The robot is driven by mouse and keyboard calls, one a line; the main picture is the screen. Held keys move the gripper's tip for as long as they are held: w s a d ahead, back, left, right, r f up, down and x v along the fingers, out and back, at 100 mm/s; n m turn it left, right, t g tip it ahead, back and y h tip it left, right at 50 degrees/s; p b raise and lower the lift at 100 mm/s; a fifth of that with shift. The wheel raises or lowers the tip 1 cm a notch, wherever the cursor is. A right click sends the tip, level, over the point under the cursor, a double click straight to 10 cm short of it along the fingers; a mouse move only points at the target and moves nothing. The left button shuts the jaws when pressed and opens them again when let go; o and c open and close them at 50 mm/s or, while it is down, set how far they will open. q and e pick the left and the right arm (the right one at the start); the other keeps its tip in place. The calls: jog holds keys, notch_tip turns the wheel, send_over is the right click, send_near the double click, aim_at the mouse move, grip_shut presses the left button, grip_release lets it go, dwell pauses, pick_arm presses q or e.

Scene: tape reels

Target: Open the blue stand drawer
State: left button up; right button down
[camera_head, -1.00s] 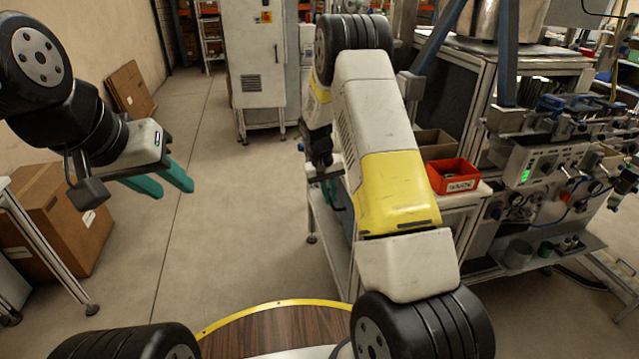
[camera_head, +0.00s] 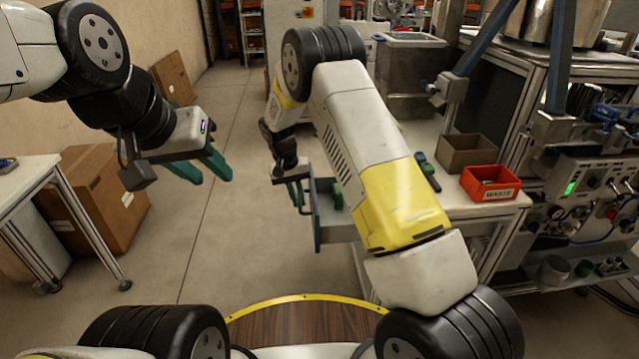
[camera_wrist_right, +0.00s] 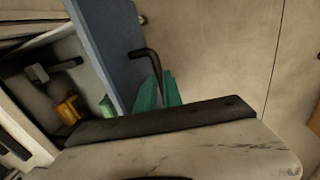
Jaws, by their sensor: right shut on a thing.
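The blue stand drawer (camera_head: 336,232) is pulled out to the left from under the worktop in the head view. Its blue front panel (camera_head: 317,217) faces my right gripper (camera_head: 295,193). In the right wrist view the blue front (camera_wrist_right: 112,50) carries a black bent handle (camera_wrist_right: 147,62). The teal fingers of my right gripper (camera_wrist_right: 158,92) are shut on this handle, with the grip itself partly hidden. The open drawer holds a yellow item (camera_wrist_right: 68,108), a green item (camera_wrist_right: 106,106) and a hammer-like tool (camera_wrist_right: 50,70). My left gripper (camera_head: 207,174) is open and empty at the left.
A red waste bin (camera_head: 490,184) and a brown bin (camera_head: 466,152) stand on the worktop (camera_head: 440,204). A cardboard box (camera_head: 95,195) and a white table (camera_head: 28,180) are at the left. The floor between table and drawer is clear.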

jog(key=a, duration=0.8)
jog(key=shift+s+a, duration=0.15)
jog(key=shift+a, duration=0.05)
jog(key=c, duration=1.5)
grip_release()
notch_tip(320, 180, up, 8)
jog(key=a, duration=0.1)
jog(key=shift+a+f, duration=0.15)
jog(key=shift+a, duration=0.05)
